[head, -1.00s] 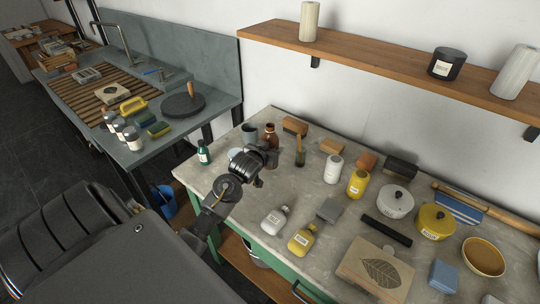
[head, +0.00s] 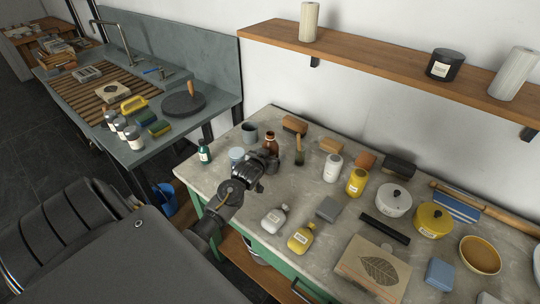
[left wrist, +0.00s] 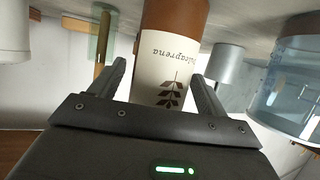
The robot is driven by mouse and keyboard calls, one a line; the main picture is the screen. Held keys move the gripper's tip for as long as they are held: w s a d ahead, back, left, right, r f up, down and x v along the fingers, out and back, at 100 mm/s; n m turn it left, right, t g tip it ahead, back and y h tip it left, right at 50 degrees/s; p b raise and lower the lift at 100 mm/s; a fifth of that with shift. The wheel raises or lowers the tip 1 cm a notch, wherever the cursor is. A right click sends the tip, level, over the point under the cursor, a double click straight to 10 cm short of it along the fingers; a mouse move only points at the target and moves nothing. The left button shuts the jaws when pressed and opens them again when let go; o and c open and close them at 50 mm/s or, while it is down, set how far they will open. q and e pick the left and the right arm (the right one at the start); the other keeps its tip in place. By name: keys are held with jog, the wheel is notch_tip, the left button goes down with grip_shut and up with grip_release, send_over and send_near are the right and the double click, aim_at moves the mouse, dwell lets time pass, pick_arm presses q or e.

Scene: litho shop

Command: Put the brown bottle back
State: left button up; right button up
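The brown bottle (head: 271,142) stands on the grey worktop near its back left. In the left wrist view the brown bottle (left wrist: 168,75), with a cream label, appears upside down between the two fingers. My left gripper (head: 266,162) is in front of the bottle, low over the worktop. Its fingers (left wrist: 163,85) are apart, one on each side of the bottle. A gap shows beside the left-hand finger; contact on the other side is unclear. The bottle's lower part is hidden by the gripper in the head view. My right gripper is not in view.
A grey cup (head: 249,133), a pale blue cup (head: 236,155) and a green bottle (head: 204,151) stand left of the gripper. A wooden-handled brush (head: 299,152) stands to its right. White bottle (head: 333,168) and yellow bottle (head: 357,181) stand further right. A shelf (head: 390,58) runs above.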

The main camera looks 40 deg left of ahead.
pick_arm(q)
jog(key=shift+r, duration=0.1)
jog(key=b+v, duration=0.1)
jog(key=v, duration=1.1)
jog(key=shift+b, duration=0.3)
jog(key=shift+d, duration=0.1)
